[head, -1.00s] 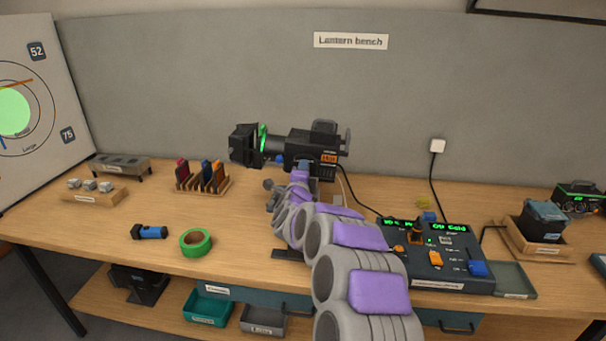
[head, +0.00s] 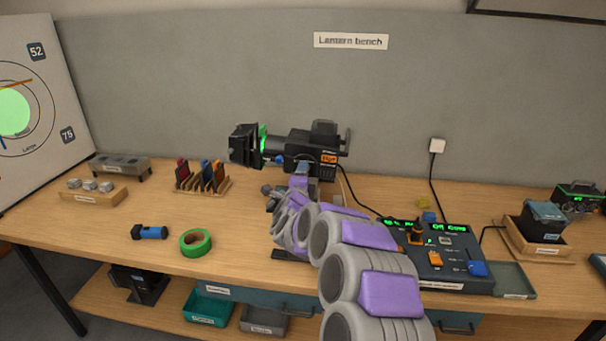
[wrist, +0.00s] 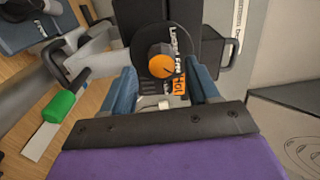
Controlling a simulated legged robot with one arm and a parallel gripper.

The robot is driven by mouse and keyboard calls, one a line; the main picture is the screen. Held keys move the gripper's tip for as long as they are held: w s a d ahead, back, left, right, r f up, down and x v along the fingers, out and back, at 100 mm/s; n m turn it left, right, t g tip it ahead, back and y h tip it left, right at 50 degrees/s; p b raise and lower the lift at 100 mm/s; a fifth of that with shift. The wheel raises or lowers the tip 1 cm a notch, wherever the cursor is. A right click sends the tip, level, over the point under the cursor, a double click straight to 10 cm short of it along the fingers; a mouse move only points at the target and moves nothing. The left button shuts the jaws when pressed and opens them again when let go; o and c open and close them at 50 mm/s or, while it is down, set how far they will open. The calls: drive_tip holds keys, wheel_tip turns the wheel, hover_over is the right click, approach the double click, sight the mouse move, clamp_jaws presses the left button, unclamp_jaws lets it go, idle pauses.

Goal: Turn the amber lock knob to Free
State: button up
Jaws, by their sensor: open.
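The amber lock knob (wrist: 161,64) shows in the wrist view, with an orange face and a dark pointer line, on a black round mount. White lettering beside it is turned sideways and only partly legible, so I cannot tell which mark the pointer meets. In the head view the black lantern (head: 312,142) stands at the back of the bench; the knob cannot be made out there. My gripper (wrist: 162,78) is open, its blue fingers on either side of the knob's lower part, with gaps visible. Contact does not show. In the head view my arm largely hides the gripper.
An orange label (wrist: 178,86) sits just below the knob. A green-handled part (wrist: 59,106) lies left of my fingers. On the bench are a fader console (head: 455,270), green tape (head: 196,242), a blue torch (head: 150,232) and a slide rack (head: 203,185).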

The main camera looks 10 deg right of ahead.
drive_tip(key=p+v, duration=0.2)
drive_tip(key=v, duration=1.3)
drive_tip(key=shift+a, duration=0.15)
drive_tip(key=s+a+r+n+g+y, duration=0.2)
drive_tip(key=s+a+n+y, duration=0.2)
drive_tip(key=a+n+y, duration=0.3)
drive_tip(key=s+a+f+n+g+y, duration=0.1)
drive_tip(key=s+a+n+g+y, duration=0.15)
drive_tip(key=s+n+g, duration=0.5)
drive_tip(key=s+d+f+n+g+h, duration=0.1)
drive_tip(key=s+d, duration=0.4)
drive_tip(key=s, duration=0.7)
drive_tip(key=s+d+f+n+g+h, duration=0.1)
drive_tip(key=s+d+g, duration=0.4)
drive_tip(key=s, duration=0.8)
drive_tip(key=s+d+f+n+g+h, duration=0.1)
drive_tip(key=s+d+n+g+h, duration=0.1)
drive_tip(key=s, duration=1.1)
drive_tip(key=d+n+g, duration=0.1)
drive_tip(key=d+n, duration=0.1)
drive_tip(key=n, duration=0.1)
drive_tip(key=shift+d, duration=0.4)
